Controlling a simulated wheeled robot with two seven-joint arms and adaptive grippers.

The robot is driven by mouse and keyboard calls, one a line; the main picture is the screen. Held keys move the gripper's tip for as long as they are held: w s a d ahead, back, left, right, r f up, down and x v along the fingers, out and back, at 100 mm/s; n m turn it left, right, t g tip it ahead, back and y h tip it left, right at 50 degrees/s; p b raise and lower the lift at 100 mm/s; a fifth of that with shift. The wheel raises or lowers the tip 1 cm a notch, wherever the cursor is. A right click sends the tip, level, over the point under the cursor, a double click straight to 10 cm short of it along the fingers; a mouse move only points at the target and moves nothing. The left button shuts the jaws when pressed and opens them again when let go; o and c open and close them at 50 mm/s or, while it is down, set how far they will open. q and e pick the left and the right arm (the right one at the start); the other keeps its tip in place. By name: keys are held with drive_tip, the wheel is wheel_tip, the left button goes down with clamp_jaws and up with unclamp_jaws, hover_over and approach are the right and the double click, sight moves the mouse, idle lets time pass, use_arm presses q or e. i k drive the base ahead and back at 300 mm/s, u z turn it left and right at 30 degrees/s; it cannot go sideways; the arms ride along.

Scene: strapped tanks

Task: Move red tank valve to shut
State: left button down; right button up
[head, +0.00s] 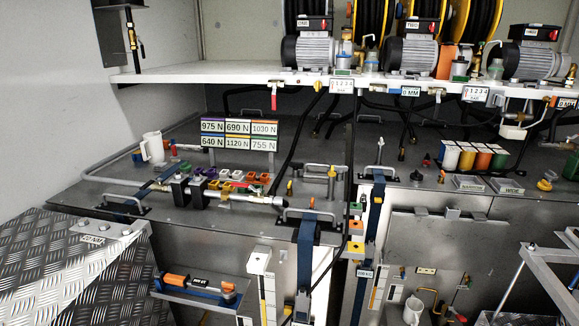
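No tank plainly marked red stands out, and I cannot tell which part is its valve. A small red handle (274,101) hangs under the front edge of the upper shelf. A small red piece (426,160) stands on the dark worktop at the right. Another red piece (173,149) stands beside a white jug (153,147) at the left. Blue straps run down the front, one at the middle (305,262) and one to its right (375,225). Neither of my grippers shows in the head view.
Motors (314,50) and hose reels stand on the upper shelf (210,74). Coloured force labels (239,134) stand on the worktop. A silver tool with black blocks (250,203) lies at the front left. An orange-and-blue tool (195,284) sits below. A metal frame (545,262) fills the lower right.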

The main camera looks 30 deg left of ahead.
sight(233, 183)
drive_tip(key=u, duration=0.15)
drive_tip(key=i, duration=1.2)
drive_tip(key=u, duration=0.4)
